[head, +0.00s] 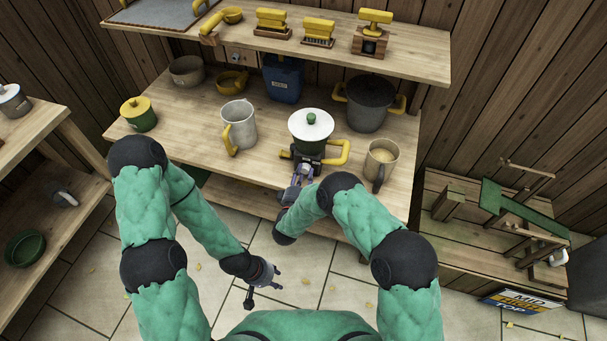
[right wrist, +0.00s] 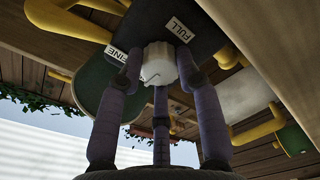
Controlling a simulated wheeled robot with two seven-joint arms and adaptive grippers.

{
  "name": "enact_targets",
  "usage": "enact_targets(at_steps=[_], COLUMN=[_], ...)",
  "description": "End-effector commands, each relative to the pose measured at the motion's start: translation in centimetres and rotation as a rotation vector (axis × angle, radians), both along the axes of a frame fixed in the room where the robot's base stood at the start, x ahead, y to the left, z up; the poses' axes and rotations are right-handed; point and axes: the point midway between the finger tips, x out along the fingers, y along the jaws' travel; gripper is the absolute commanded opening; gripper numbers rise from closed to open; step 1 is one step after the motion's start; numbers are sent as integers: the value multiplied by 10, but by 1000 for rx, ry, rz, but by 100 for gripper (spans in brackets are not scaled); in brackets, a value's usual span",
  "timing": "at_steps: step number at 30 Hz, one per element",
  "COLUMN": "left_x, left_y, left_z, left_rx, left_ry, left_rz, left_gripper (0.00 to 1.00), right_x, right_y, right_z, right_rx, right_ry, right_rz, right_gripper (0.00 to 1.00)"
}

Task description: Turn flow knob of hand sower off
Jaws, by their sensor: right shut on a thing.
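The hand sower (head: 308,146) stands on the bench, with a dark green body, a white lid with a green top knob and a yellow handle at its right. In the right wrist view its dark underside (right wrist: 195,25) carries the labels "FULL" and "FINE". The pale flow knob (right wrist: 158,65) has a thin dark pointer line on its face. My right gripper (head: 303,174) is at the sower's front; in the right wrist view its purple fingers (right wrist: 158,82) are shut around the knob. My left gripper (head: 269,285) hangs low over the floor, open and empty.
On the bench (head: 180,120), a grey jug (head: 240,127) stands left of the sower, a beige-filled mug (head: 381,160) right, and a dark pot (head: 370,103) and blue container (head: 283,80) behind. A shelf (head: 415,55) runs above.

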Motion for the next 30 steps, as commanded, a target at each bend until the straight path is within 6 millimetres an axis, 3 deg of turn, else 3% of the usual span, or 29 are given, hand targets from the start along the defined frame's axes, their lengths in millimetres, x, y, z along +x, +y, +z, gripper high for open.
enact_targets(at_steps=[22, 23, 24, 25, 30], left_x=[0, 0, 0, 0, 0], left_y=[0, 0, 0, 0, 0], left_z=[0, 0, 0, 0, 0], left_rx=[0, 0, 0, 0, 0], left_ry=[0, 0, 0, 0, 0], left_rz=[0, 0, 0, 0, 0], left_gripper=[40, 40, 40, 40, 40], right_x=[0, 0, 0, 0, 0], right_y=[0, 0, 0, 0, 0], right_z=[0, 0, 0, 0, 0], right_rx=[-82, -82, -82, -82, -81], right_ry=[21, 21, 21, 21, 21], right_rz=[-1, -1, -1, -1, 0], right_gripper=[2, 44, 55, 60, 60])
